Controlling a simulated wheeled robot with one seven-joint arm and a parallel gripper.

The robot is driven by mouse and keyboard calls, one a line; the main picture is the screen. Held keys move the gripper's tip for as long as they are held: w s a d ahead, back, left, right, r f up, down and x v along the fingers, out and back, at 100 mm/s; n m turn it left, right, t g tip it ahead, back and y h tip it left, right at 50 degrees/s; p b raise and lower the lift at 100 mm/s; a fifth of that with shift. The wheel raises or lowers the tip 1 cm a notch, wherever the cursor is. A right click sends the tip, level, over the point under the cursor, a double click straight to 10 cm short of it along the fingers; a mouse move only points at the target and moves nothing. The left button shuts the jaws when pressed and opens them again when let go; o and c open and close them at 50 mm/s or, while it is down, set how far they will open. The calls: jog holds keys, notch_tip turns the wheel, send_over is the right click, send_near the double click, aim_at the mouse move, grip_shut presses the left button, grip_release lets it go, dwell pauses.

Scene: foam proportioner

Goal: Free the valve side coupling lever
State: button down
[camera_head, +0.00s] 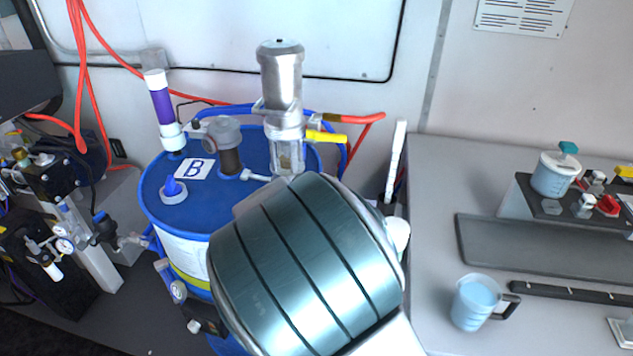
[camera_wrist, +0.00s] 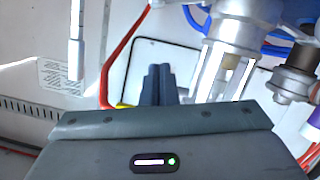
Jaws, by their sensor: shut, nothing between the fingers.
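A yellow lever-like part (camera_head: 326,137) sticks out to the right from the metal pump (camera_head: 281,75) on top of the blue drum (camera_head: 200,205). I cannot tell for sure that it is the valve side coupling lever. In the wrist view a bit of yellow (camera_wrist: 123,105) shows just left of my gripper, mostly hidden behind my gripper body. My gripper (camera_wrist: 158,72) is shut and empty, its two dark fingers together, left of the pump's metal body (camera_wrist: 232,45). Whether the fingertips touch anything is unclear. In the head view my arm hides the gripper and the drum's front right.
A red hose (camera_head: 365,130) with an orange end runs beside the yellow part; it also shows in the wrist view (camera_wrist: 118,62). A purple-and-white tube (camera_head: 161,105) stands on the drum.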

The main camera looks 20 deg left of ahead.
jog(key=w+d+f, duration=0.1)
jog(key=w+f, duration=0.4)
jog(key=w, duration=0.2)
jog(key=shift+w+d+f+p, duration=0.25)
jog(key=shift+w+f+p, duration=0.05)
jog(key=shift+w+f, duration=0.05)
jog(key=f+b, duration=0.1)
jog(key=b, duration=0.1)
jog(key=d+f+m+b, duration=0.1)
jog(key=b, duration=0.1)
jog(key=shift+s+f+m+b, duration=0.1)
jog(key=shift+f+m+b, duration=0.05)
jog(key=shift+m+b, duration=0.15)
